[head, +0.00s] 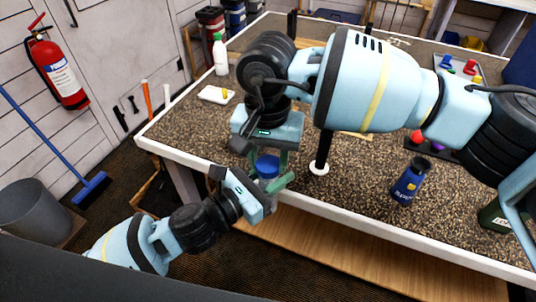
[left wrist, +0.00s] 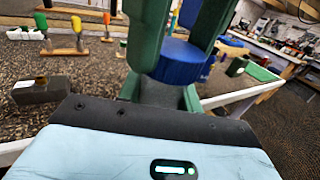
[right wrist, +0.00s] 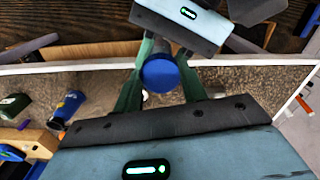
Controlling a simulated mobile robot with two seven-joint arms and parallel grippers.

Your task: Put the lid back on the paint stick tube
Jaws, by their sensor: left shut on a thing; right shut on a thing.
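The blue lid (head: 267,166) is between the green fingers of my right gripper (head: 272,158), which points down just past the table's front edge. The lid shows as a blue disc in the right wrist view (right wrist: 160,73) and as a short blue cylinder in the left wrist view (left wrist: 180,61). My left gripper (head: 268,186) comes in from the lower left and is shut just under the lid, on what appears to be the paint stick tube. The tube is mostly hidden by fingers, so I cannot tell whether lid and tube touch.
The speckled workbench (head: 345,200) lies behind the grippers, with a white front edge. A blue bottle with a yellow mark (head: 409,182) stands on it to the right. A white bottle (head: 220,55) and a white tray (head: 216,95) are at the left. A grey bin (head: 36,212) stands on the floor.

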